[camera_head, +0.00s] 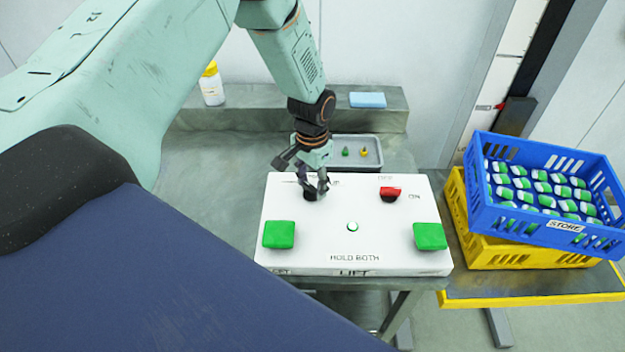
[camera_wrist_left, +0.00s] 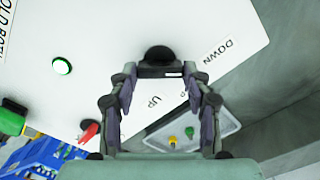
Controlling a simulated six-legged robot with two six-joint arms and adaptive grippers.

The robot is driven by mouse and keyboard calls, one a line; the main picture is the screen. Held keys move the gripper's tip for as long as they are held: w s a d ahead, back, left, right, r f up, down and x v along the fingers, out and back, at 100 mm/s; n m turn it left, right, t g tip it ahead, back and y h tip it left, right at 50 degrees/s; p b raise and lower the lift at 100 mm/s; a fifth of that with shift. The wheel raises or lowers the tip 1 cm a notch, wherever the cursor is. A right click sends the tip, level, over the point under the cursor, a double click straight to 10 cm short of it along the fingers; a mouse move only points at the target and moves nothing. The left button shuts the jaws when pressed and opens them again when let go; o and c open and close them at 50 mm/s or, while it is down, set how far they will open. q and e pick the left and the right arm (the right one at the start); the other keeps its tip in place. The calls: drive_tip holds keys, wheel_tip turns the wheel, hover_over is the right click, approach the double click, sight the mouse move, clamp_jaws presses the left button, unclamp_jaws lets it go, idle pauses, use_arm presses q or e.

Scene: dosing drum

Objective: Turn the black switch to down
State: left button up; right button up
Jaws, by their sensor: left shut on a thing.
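The black switch (camera_head: 310,196) sits on the upper left of the white control panel (camera_head: 330,235). In the left wrist view the switch (camera_wrist_left: 158,56) is a dark round knob with a bar. The UP label (camera_wrist_left: 154,101) lies below it and the DOWN label (camera_wrist_left: 217,53) to its right. I cannot tell for sure which label it points to. My left gripper (camera_head: 315,188) reaches down onto the switch from behind, its fingers shut on it. In the wrist view the gripper (camera_wrist_left: 160,72) has one finger on each side of the bar. My right gripper is not in view.
The panel also has a red switch (camera_head: 390,193), two green buttons (camera_head: 279,235) (camera_head: 430,237) and a small round green light (camera_head: 352,227). A grey tray (camera_head: 375,162) lies behind it. Blue (camera_head: 480,150) and yellow (camera_head: 455,205) crates stand at the right.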

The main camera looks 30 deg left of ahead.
sight(311, 186)
use_arm(q)
drive_tip(key=shift+s+f, duration=0.15)
drive_tip(key=shift+s, duration=0.15)
drive_tip(key=o, duration=1.2)
drive_tip(key=shift+c, duration=0.2)
drive_tip(key=shift+w, duration=0.1)
drive_tip(key=shift+w, duration=0.1)
drive_tip(key=shift+r, duration=0.45)
wheel_tip(311, 186, up, 11)
drive_tip(key=shift+r, duration=0.2)
